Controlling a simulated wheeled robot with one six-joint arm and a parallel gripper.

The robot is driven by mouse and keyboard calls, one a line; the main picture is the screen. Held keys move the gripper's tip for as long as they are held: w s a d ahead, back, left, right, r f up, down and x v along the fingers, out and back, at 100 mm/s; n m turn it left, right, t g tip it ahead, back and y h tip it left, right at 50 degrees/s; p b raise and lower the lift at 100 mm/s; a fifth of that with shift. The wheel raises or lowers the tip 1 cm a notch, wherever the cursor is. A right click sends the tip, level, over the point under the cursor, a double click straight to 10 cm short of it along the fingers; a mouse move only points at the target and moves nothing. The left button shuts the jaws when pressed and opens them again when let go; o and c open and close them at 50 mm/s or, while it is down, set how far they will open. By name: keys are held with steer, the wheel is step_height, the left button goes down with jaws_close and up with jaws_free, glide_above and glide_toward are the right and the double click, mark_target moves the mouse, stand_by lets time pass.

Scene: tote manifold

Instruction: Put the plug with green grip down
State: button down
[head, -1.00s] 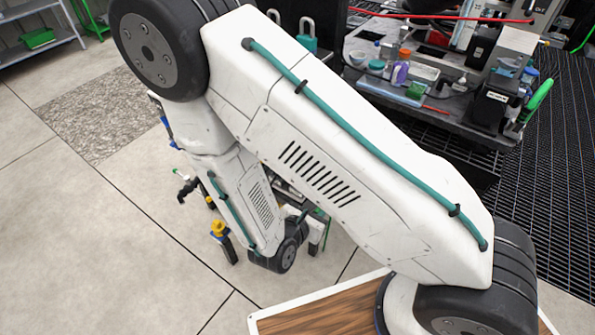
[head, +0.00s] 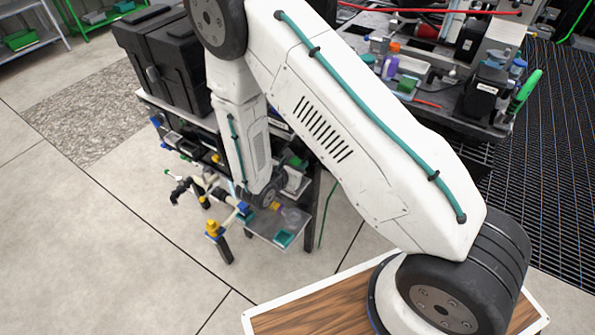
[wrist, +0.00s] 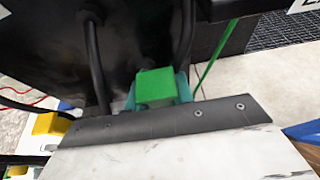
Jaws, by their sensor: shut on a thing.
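In the wrist view, the green grip (wrist: 155,88) of the plug shows as a bright green block. My gripper (wrist: 157,94) is shut on it, with teal finger parts showing on both sides of the block. The rest of the plug is hidden, and I cannot tell whether it touches anything below. A black surface with thick black cables (wrist: 93,60) lies beyond the grip. In the head view, my arm hides the gripper and the plug.
In the head view, black cases (head: 160,62) stand on a table behind my arm. Pipes (head: 205,182) and a yellow-topped post (head: 212,228) stand at its front. A cluttered bench (head: 440,125) is at the right. The floor (head: 90,250) at left is clear.

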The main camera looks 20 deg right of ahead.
steer(key=shift+f, duration=1.75)
steer(key=c, duration=1.2)
jaws_free()
steer(key=shift+f, duration=0.1)
steer(key=v, duration=1.2)
